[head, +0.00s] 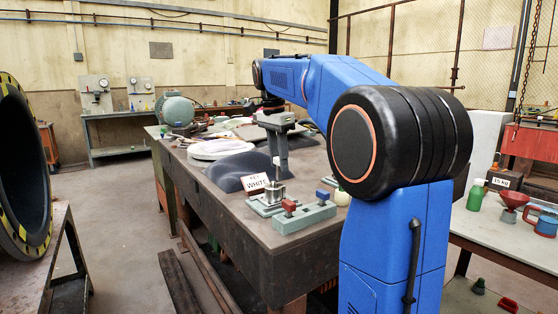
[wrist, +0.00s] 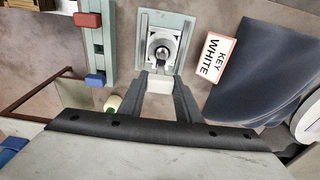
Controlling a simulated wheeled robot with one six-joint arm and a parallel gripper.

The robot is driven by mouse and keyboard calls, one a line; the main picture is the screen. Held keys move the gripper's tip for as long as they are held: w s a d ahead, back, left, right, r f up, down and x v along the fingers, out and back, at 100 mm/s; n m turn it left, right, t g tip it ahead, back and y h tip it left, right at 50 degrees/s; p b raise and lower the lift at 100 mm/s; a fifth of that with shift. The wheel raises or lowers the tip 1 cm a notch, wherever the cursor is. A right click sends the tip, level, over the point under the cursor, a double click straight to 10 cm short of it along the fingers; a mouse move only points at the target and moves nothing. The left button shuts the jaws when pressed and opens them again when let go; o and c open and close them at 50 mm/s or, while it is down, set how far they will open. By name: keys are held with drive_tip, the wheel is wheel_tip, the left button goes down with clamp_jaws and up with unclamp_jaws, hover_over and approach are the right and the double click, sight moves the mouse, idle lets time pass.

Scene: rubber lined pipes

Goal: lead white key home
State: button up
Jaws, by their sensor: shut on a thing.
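My gripper (wrist: 161,82) is shut on a small white block, the white key (wrist: 160,80), at its fingertips in the wrist view. Just beyond it is a grey-green fixture (wrist: 178,20) with a round metal lock (wrist: 162,45) at its middle. The lower part of the key is hidden, so I cannot tell whether it touches the lock. In the head view, my gripper (head: 280,172) points down just above the metal lock (head: 274,194) on the bench. A card reading "KEY WHITE" (wrist: 217,57) stands beside the fixture; it also shows in the head view (head: 255,183).
A green holder (head: 305,220) with a red block (head: 289,206) and a blue block (head: 322,195) stands close beside the lock. A dark rubber sheet (head: 228,170) lies behind the card. A small cream and green object (head: 342,198) is to the right.

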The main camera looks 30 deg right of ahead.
sight(279, 180)
drive_tip(key=shift+f, duration=2.4)
idle(0.5)
drive_tip(key=o, duration=1.1)
drive_tip(key=shift+o, duration=0.2)
wheel_tip(279, 180, up, 17)
drive_tip(key=a, duration=0.2)
drive_tip(key=shift+s+r, duration=0.1)
drive_tip(key=shift+s, duration=0.05)
